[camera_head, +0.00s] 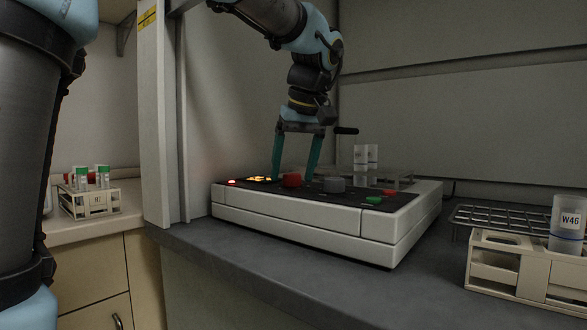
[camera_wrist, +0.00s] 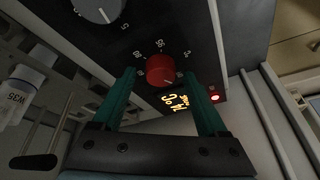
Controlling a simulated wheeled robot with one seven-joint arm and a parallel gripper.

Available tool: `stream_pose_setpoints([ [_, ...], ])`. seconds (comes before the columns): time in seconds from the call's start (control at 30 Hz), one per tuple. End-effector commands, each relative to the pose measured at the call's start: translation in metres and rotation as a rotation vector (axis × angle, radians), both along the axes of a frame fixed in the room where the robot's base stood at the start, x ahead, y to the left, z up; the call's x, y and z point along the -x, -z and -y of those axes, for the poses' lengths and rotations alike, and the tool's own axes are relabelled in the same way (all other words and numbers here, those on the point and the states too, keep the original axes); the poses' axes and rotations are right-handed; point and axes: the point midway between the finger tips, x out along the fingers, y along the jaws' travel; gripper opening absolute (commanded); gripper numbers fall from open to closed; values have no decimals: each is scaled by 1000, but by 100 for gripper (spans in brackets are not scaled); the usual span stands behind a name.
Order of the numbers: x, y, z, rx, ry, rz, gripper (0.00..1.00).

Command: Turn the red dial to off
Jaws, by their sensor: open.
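The red dial (camera_head: 292,180) is on the dark top panel of the white spectrometer box (camera_head: 290,213), near its left end. In the wrist view the red dial (camera_wrist: 160,70) lies between and a little beyond my two green fingers, with numbers printed around it. My gripper (camera_head: 295,180) is open over the panel; its fingers also show in the wrist view (camera_wrist: 160,78), apart on either side of the dial. I cannot tell whether either finger touches it. A lit display (camera_wrist: 175,101) and a glowing red lamp (camera_wrist: 215,97) sit beside the dial.
A grey dial (camera_head: 333,185) is right of the red one, with green and red buttons (camera_head: 373,200) further right. Clear vials (camera_head: 366,157) stand behind the box. A rack (camera_head: 495,268) with a vial labelled W46 (camera_head: 568,222) is at right. The counter front (camera_head: 280,270) is clear.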

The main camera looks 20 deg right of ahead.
Motion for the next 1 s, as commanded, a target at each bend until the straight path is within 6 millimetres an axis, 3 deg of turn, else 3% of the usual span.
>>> stream_pose_setpoints([
  [0.17,3,-10,1,2,1,1,76],
  [0.4,22,-53,2,4,2,3,76],
  [0.7,95,-46,7,0,5,0,76],
  [1.0,135,-46,10,-1,2,0,76],
])
